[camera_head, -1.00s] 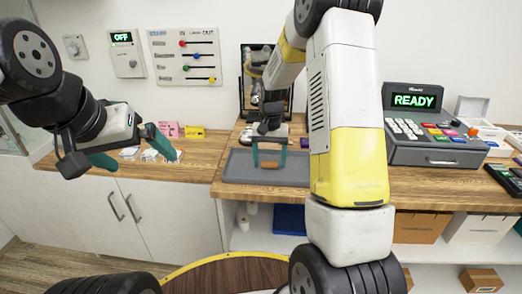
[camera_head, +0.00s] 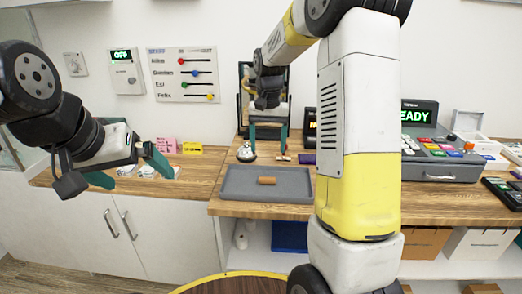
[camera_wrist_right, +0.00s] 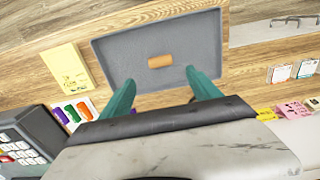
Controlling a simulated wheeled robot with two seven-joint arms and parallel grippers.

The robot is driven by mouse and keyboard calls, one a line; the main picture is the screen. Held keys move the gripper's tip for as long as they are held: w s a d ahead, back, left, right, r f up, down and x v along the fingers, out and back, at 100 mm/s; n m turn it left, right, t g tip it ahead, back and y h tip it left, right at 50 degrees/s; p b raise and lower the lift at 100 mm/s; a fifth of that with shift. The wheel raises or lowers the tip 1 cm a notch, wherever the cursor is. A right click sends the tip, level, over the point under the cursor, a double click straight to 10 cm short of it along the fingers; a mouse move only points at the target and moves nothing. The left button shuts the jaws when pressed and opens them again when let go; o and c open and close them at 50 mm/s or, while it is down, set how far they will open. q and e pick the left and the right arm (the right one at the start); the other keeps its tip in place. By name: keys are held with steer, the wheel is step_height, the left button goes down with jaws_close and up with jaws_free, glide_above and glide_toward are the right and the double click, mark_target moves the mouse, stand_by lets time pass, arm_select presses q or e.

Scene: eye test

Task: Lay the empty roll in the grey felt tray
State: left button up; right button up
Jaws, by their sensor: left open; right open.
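The empty roll (camera_head: 267,181), a small brown cardboard tube, lies in the grey felt tray (camera_head: 240,193) on the wooden counter. In the right wrist view the roll (camera_wrist_right: 160,61) rests on the floor of the tray (camera_wrist_right: 120,57), apart from its walls. My right gripper (camera_head: 268,158) is open and empty, above and behind the tray in the head view. In the right wrist view its two teal fingers (camera_wrist_right: 161,80) are spread, with nothing between them. My left gripper (camera_head: 136,180) is open and empty at the left, in front of the counter's left part.
A small bell-like object (camera_head: 246,153) stands behind the tray, and a mirror (camera_head: 245,85) is at the wall. The register (camera_head: 440,165) is at the right. Pink notes (camera_head: 163,146) and yellow notes (camera_head: 192,148) lie at the left.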

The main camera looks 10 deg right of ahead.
steer(key=s+a+r+n+t+y, duration=0.1)
steer(key=s+r+n+t, duration=0.15)
steer(key=s+r, duration=0.9)
steer(key=s+a+f+n+t+y, duration=0.1)
steer(key=s+t, duration=0.2)
steer(key=s, duration=1)
steer(key=shift+s+a+t, duration=0.25)
steer(key=shift+s+t, duration=0.05)
steer(key=shift+t, duration=0.05)
